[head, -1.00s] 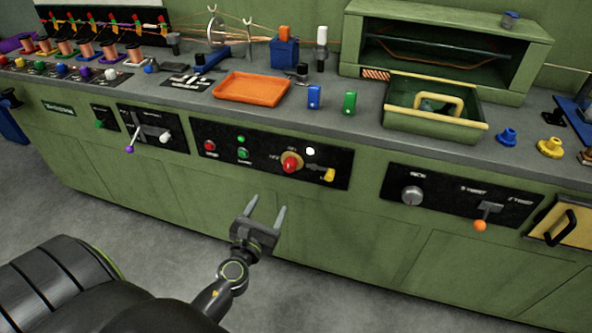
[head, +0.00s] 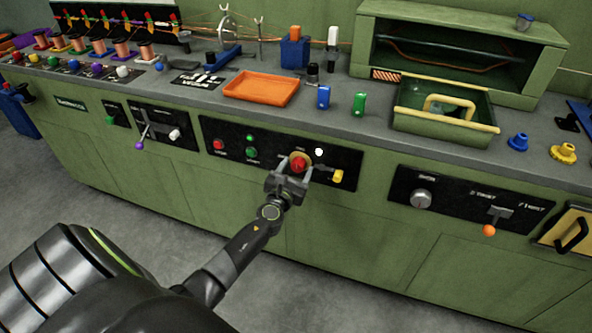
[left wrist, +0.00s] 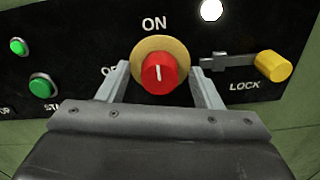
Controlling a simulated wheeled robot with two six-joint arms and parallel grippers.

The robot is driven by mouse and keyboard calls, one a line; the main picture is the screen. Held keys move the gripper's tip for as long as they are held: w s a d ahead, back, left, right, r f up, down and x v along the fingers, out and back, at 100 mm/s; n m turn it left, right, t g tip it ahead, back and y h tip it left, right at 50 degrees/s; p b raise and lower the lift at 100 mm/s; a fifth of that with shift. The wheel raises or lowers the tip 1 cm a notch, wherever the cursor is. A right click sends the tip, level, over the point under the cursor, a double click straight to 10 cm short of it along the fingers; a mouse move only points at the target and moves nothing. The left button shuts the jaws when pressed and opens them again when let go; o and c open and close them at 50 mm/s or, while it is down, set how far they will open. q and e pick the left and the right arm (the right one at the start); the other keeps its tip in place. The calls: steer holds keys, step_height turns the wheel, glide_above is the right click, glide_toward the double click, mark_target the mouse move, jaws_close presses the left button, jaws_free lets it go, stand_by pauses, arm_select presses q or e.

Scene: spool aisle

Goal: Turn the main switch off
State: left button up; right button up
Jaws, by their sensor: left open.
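The main switch is a red round knob (head: 299,164) on a yellow ring, set in a black panel (head: 232,153) on the green cabinet front. In the left wrist view the red knob (left wrist: 159,74) has its white mark upright, pointing to the word ON. The OFF label to its left is partly hidden by a finger. My left gripper (head: 294,172) is open, its fingers on either side of the knob; I cannot tell if they touch it. It also shows in the left wrist view (left wrist: 160,90). A white lamp (left wrist: 211,10) is lit above right. My right gripper is not in view.
A yellow lock knob (left wrist: 273,66) on a grey latch sits just right of the switch. Green (left wrist: 43,86) and red (head: 218,144) buttons are to its left. An orange tray (head: 262,88) and a green bin (head: 430,138) stand on the counter above.

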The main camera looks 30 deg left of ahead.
arm_select(q)
steer(key=shift+w, duration=0.1)
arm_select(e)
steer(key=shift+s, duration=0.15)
arm_select(q)
steer(key=shift+c, duration=0.9)
steer(key=c, duration=0.8)
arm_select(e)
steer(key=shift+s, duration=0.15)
